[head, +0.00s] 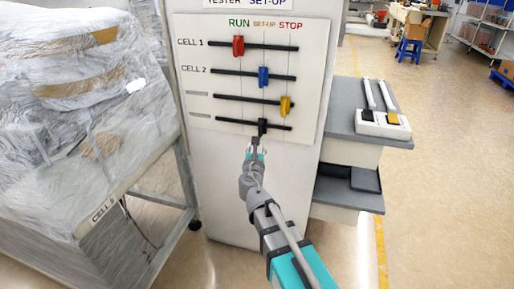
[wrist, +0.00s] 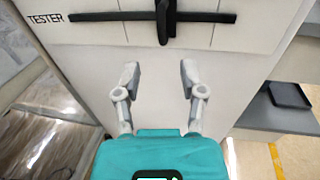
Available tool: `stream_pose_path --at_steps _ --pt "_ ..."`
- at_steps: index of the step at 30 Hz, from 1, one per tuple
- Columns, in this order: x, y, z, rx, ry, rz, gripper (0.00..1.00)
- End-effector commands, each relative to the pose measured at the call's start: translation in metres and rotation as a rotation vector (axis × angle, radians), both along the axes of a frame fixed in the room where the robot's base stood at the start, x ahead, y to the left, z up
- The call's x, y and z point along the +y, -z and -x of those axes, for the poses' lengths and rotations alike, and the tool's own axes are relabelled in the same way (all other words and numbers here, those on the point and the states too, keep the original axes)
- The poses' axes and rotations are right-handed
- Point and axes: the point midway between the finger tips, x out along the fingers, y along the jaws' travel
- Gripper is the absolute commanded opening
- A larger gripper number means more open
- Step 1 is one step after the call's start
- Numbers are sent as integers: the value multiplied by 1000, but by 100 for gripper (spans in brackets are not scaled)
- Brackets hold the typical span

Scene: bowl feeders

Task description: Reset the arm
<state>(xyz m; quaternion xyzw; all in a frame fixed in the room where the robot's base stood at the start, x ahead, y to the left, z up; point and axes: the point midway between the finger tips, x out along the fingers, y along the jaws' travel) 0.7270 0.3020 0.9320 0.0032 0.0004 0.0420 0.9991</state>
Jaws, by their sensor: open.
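My gripper (head: 256,150) is at the end of my arm, in front of the lower part of a white slider board. In the wrist view my gripper (wrist: 159,72) has its two fingers spread apart with nothing between them. A black slider knob (head: 262,127) sits just beyond the fingertips, near the middle of the lowest slot. It also shows in the wrist view (wrist: 165,20), above and apart from the fingers. That slot is labelled TESTER there.
A red knob (head: 238,45) sits under RUN, a blue knob (head: 263,77) under SET-UP, a yellow knob (head: 286,105) under STOP. A plastic-wrapped machine (head: 65,90) stands left. Grey shelves (head: 345,110) with a switch box (head: 383,124) stand right. Open floor lies further right.

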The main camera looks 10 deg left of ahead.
Motion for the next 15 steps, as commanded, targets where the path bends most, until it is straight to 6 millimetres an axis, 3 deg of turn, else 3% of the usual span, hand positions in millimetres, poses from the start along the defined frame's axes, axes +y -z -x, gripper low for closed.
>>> stream_pose_path --at_steps 5,8,11,15 --pt "-5 1 -1 7 13 -22 53" --pt "-19 4 -3 26 50 -84 53" --pt "-44 10 -5 59 120 -199 53" --pt "-94 26 -6 120 272 -443 53"
